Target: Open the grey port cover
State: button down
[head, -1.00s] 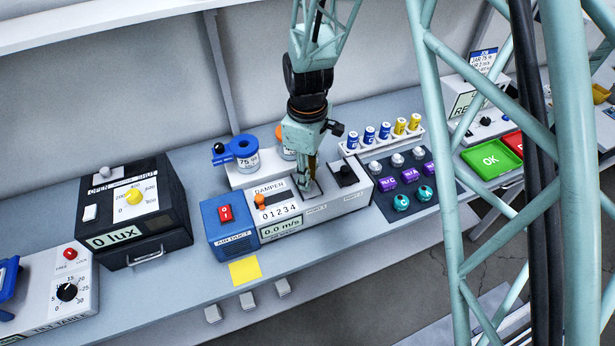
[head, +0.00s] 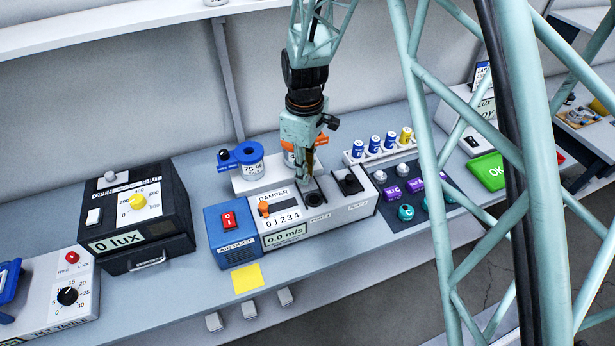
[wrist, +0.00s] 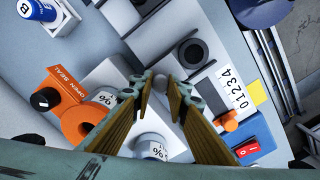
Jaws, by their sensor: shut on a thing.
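The air duct box (head: 285,239) stands on the bench. Port 1 (head: 315,199) shows as a dark round ring on its top, just in front of my gripper (head: 303,184). The ring also shows in the wrist view (wrist: 190,52), beyond the fingertips. My gripper is shut on a small grey piece (wrist: 160,84) at its fingertips in the wrist view, which looks like the grey port cover's raised edge or knob. The fingers hide most of it, so I cannot tell its exact angle. Port 2 (head: 350,184) carries a black knob on its right.
The orange damper slider (head: 263,209) and red switch (head: 228,220) are left of the port. A row of capped vials (head: 375,146) is to the right. A yellow note (head: 246,277) lies in front.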

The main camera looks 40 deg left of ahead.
jog(key=c, duration=2.5)
grip_release()
jog(key=shift+r, duration=0.2)
notch_tip(320, 180, up, 12)
jog(key=shift+f, duration=0.2)
